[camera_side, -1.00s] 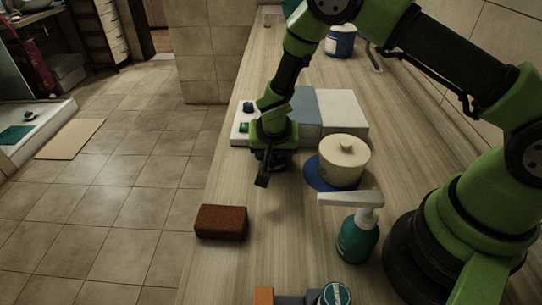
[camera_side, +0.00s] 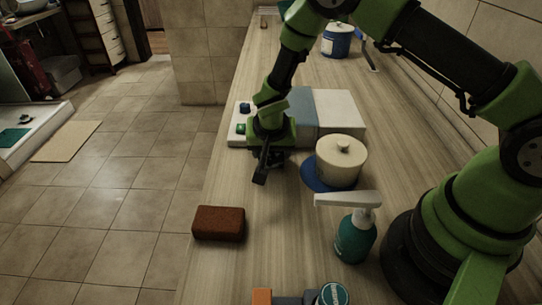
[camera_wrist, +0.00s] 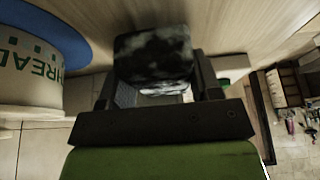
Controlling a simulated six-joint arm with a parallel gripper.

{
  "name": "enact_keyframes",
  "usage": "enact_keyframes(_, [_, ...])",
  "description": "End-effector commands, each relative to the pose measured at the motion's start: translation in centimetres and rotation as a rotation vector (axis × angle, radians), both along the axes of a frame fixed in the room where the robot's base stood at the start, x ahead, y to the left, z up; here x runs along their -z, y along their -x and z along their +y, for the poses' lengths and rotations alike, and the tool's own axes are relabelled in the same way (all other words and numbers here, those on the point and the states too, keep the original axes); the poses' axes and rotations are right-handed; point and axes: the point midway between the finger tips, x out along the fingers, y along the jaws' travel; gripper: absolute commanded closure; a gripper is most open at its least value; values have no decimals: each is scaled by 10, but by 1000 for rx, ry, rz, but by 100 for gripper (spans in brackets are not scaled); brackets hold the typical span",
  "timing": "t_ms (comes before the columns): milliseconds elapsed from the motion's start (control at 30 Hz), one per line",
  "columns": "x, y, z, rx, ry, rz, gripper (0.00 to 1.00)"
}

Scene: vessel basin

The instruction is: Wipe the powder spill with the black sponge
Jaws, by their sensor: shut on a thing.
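My gripper (camera_side: 264,165) is low over the counter, beside the boxes and left of the cream pot. In the wrist view my gripper (camera_wrist: 155,88) is shut on the black sponge (camera_wrist: 152,55), which sits between its two fingers. The sponge's face is dark with pale, powdery patches. In the side view I cannot clearly tell the sponge from the dark fingers. I cannot make out the powder spill on the counter in either view. I cannot tell whether the sponge touches the counter.
A cream lidded pot (camera_side: 342,162) stands on a blue disc (camera_side: 312,180). Blue and white boxes (camera_side: 338,112) lie behind my gripper. A brown-red block (camera_side: 219,223) lies near the counter's left edge. A pump bottle (camera_side: 355,238) stands right. Bare counter (camera_side: 275,225) lies between them.

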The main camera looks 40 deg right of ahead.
Motion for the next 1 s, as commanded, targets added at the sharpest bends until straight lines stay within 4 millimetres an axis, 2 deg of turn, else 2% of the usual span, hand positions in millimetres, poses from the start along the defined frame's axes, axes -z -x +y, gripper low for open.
enact_keyframes(33, [-10, -1, 0, 0, -1, -7, 61])
enact_keyframes(600, [-60, -1, 1, 1, -1, -6, 61])
enact_keyframes(733, [-67, 0, 1, -1, -1, -4, 61])
enact_keyframes(1000, [-68, 0, 1, -1, -1, -2, 61])
